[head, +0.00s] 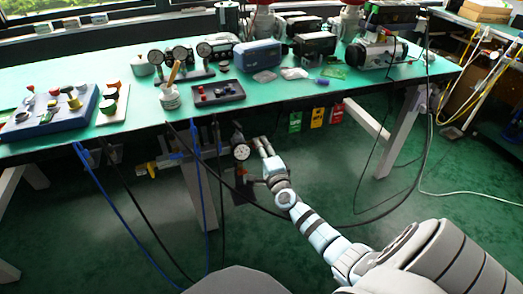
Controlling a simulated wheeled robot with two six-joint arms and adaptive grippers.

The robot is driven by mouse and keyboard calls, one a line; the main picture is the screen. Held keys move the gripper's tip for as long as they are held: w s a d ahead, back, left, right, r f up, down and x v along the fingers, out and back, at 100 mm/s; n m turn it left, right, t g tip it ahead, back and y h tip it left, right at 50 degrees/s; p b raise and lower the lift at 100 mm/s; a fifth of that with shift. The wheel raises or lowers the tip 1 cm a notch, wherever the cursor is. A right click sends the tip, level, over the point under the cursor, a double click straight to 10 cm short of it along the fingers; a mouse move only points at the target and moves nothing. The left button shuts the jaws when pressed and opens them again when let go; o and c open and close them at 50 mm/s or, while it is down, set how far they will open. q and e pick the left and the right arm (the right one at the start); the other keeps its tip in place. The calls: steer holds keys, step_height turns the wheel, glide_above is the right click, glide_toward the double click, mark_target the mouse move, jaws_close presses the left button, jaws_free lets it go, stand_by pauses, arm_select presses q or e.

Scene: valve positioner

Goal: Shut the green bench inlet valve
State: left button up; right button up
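My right gripper (263,142) reaches up from the lower right to just below the front edge of the green-topped bench (130,128). Its two fingers show side by side with a gap between them, and I see nothing held there. A round dial gauge (241,152) on dark fittings hangs under the bench edge, just left of the fingertips. I cannot make out a green inlet valve handle for certain; it may be small or hidden near the gripper and fittings. My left gripper is not in view.
Green, yellow and red tags (316,116) hang under the bench edge, right of the gripper. Blue hoses (120,222) and black cables hang below the bench. A white bench leg (203,190) stands left of the gauge. Gauges, a blue box (259,55) and trays stand on top.

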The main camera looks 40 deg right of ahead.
jaws_close()
